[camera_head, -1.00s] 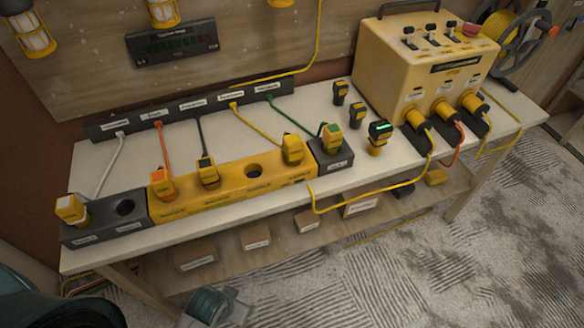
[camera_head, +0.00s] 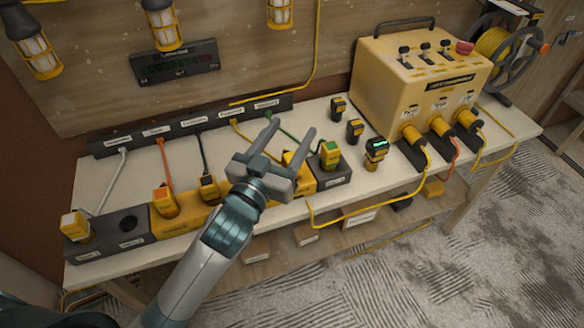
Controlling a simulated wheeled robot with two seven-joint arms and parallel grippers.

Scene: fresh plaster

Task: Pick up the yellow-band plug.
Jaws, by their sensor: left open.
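The yellow-band plug (camera_head: 287,158) stands in the yellow socket strip (camera_head: 180,224), near that strip's right end. A yellow cord (camera_head: 245,132) runs from it to the labelled rail behind. My left gripper (camera_head: 292,127) is open and empty, in front of the plug in the head view. Its fingers point toward the back of the bench, and one finger covers part of the plug. I cannot tell how high the gripper is above it. The gripper and arm also hide the empty hole seen earlier in the strip. My right gripper is not in view.
White-, orange- and dark-corded plugs stand to the left, and a green-corded plug (camera_head: 330,154) stands close on the right in a dark block (camera_head: 333,175). A lit tester (camera_head: 375,152) and a yellow power box (camera_head: 420,82) stand further right. Bare bench lies behind the strip.

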